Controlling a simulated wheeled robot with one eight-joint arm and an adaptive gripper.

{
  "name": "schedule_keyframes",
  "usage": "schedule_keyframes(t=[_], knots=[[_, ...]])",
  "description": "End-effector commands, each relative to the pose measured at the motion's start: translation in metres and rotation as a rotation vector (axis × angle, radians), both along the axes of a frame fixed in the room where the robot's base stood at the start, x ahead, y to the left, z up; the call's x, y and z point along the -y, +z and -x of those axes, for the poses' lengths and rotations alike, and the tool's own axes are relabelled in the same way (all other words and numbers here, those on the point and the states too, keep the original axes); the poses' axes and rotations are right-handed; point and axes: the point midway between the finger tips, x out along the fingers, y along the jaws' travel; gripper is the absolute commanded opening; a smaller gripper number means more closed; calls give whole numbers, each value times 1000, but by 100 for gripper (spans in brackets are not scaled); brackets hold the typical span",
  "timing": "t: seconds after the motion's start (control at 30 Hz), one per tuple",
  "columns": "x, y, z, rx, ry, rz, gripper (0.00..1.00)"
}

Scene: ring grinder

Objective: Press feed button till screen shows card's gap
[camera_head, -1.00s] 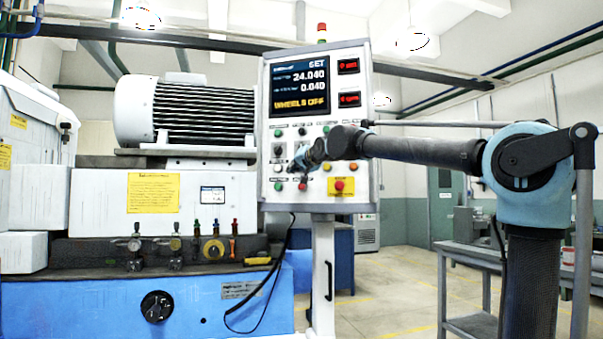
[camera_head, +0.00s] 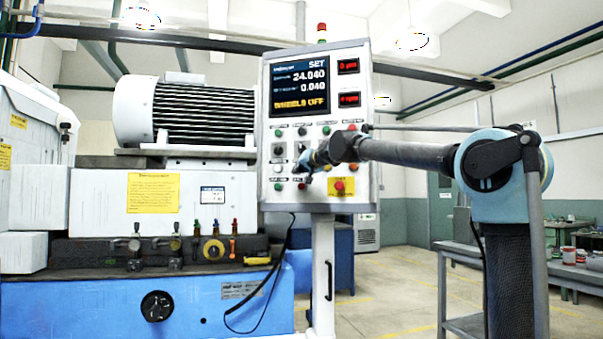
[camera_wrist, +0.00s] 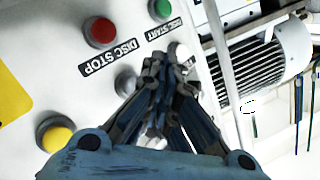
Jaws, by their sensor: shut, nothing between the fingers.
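The control panel (camera_head: 350,150) stands beside the machine in the head view. Its screen (camera_head: 299,88) reads SET, 24.040, 0.040 and WHEELS OFF in yellow. My gripper (camera_head: 304,165) is shut and empty, in front of the button rows. Pale buttons (camera_wrist: 126,83) are partly hidden by the fingers. I cannot tell whether the fingertips touch one. The feed button's label is not readable.
A yellow notice (camera_head: 152,193) and a small white card (camera_head: 212,195) are on the machine front; the card's text is too small to read. A red button (camera_head: 339,185) sits at the panel's lower right. A workbench (camera_head: 462,257) stands at the right. Floor between is clear.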

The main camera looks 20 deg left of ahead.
Motion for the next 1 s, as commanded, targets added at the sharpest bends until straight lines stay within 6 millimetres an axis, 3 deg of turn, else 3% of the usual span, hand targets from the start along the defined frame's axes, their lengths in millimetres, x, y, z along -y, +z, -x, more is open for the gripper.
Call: schedule_keyframes(t=[0.3, 1.0], knots=[[0, 0, -20, -1, 1, 0, 0], [0, 0, -21, -1, 1, 0, 0]])
